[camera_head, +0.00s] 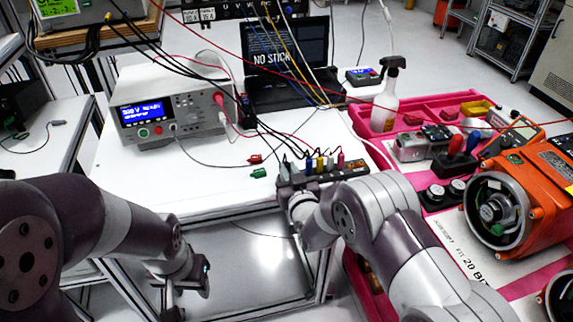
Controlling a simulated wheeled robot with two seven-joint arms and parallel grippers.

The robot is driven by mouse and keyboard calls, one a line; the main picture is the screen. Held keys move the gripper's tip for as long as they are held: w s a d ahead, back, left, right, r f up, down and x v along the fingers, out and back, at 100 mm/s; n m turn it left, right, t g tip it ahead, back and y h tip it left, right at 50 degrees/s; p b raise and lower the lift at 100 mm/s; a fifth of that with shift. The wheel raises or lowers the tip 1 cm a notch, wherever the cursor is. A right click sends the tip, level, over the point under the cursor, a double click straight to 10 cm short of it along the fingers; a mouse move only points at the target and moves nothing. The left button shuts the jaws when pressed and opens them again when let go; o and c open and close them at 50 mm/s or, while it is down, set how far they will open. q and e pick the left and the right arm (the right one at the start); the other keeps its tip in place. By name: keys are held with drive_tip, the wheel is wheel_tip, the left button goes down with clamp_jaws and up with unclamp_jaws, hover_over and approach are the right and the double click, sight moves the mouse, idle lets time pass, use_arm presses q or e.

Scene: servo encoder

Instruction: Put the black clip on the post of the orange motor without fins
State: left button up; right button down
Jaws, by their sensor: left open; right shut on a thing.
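My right gripper (291,182) is at the front edge of the white table, beside a rack (325,178) of coloured clips. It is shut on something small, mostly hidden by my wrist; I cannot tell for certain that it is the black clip. My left gripper (190,287) is open and low at the front left, away from the clips. An orange motor (545,205) lies at the right, its round open end facing left with a post (492,210) in the middle. A second orange motor (559,297) is cut off at the lower right corner. Fins are hard to make out.
A power supply (170,108) and a laptop (285,48) stand at the back of the table. A pink tray (455,100) holds a spray bottle (387,98) and parts. Cables hang across the middle.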

drive_tip(key=shift+r, duration=0.1)
drive_tip(key=shift+r+p, duration=1.65)
drive_tip(key=shift+r, duration=0.85)
